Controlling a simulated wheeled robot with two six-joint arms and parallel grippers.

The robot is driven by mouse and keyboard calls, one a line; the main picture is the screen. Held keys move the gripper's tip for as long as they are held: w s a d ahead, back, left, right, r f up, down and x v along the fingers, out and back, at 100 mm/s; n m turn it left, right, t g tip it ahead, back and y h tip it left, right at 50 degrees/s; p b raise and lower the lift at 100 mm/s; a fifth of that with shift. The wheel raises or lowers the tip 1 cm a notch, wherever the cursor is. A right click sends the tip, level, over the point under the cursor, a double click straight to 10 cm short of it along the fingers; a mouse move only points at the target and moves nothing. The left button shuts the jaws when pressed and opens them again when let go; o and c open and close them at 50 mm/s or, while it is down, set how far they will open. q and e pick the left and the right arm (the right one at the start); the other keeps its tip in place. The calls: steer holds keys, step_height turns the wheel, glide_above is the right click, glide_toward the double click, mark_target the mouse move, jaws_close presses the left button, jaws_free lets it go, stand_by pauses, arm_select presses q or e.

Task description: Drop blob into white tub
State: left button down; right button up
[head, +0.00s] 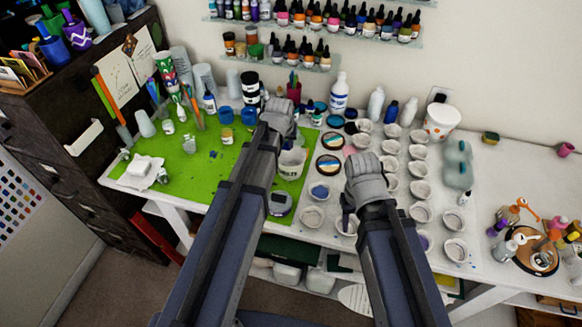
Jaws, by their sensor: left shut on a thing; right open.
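My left gripper (278,114) is over the far part of the green mat, left of the bottles. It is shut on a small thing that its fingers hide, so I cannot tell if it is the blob. A white tub (441,122) with a coloured mark near its rim stands at the back right by the wall, well to the right of my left gripper. A white cup (291,164) with markings stands closer, partly behind my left arm. My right gripper (366,183) is open above the rows of small cups, its fingers partly hidden.
Several small white cups (420,213) stand in rows on the table's middle. A green mat (200,163) covers the left part. Bottles (339,93) line the wall. An orange-topped tool stand (538,262) is at far right. Bare table (510,165) lies right of the cups.

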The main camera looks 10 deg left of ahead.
arm_select(q)
step_height(320, 180, down, 4)
steer(key=b, duration=0.3)
steer(key=c, duration=0.5)
jaws_free()
steer(key=p+v, duration=0.7)
steer(key=v, duration=0.1)
steer(key=shift+f, duration=0.1)
